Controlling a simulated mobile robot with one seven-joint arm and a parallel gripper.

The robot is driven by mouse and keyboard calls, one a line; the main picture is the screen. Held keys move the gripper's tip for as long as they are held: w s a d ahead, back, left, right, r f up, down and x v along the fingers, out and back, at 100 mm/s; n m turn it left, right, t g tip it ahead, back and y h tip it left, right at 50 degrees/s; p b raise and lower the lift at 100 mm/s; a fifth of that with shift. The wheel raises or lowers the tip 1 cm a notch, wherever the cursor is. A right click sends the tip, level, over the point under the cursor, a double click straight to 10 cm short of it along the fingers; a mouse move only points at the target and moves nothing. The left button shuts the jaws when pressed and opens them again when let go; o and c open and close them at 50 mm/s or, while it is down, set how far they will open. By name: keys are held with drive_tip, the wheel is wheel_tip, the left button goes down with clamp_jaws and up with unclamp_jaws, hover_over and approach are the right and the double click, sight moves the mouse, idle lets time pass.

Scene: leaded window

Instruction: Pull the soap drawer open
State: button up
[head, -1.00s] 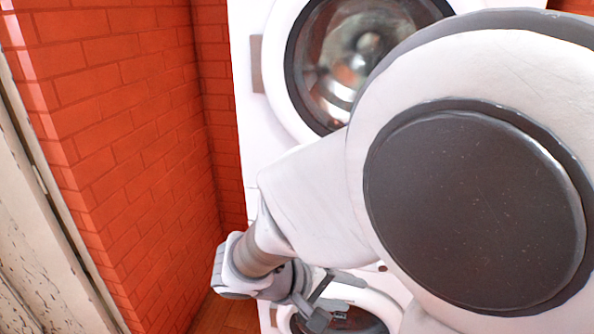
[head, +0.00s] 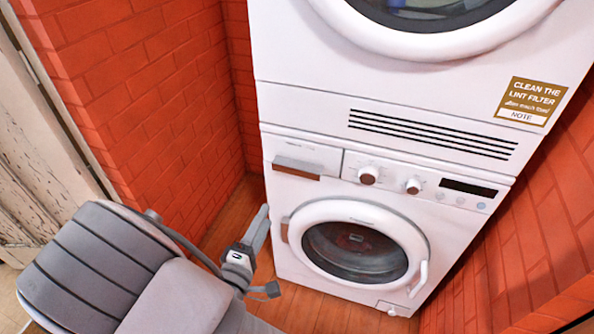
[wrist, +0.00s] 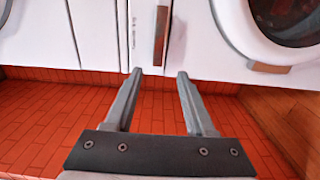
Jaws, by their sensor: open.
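The soap drawer (head: 320,157) is a white panel at the upper left of the lower white washing machine (head: 300,260) and looks shut. A brown strip, its handle (head: 297,172), runs along its lower edge. My gripper (head: 268,250) is in front of the machine's left side, lower in the head view than the drawer. In the wrist view, which is turned sideways, my gripper (wrist: 159,73) is open and empty. The drawer handle (wrist: 160,36) shows beyond the gap between the fingertips, apart from them.
The round door (head: 355,245) of the lower machine is closed, with a brown strip (head: 284,230) at its left edge. Two knobs (head: 368,174) sit right of the drawer. Another machine (head: 420,90) is stacked above. Red brick walls (head: 150,110) flank both sides. Wooden floor shows in front.

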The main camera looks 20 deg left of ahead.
sight(290, 173)
drive_tip(key=w+b, duration=0.1)
drive_tip(key=w, duration=0.4)
drive_tip(key=w+d+b, duration=0.1)
drive_tip(key=w, duration=0.5)
drive_tip(key=w+b, duration=0.1)
drive_tip(key=w, duration=0.5)
drive_tip(key=shift+d, duration=0.25)
clamp_jaws()
drive_tip(key=shift+s+f, duration=0.15)
idle(0.4)
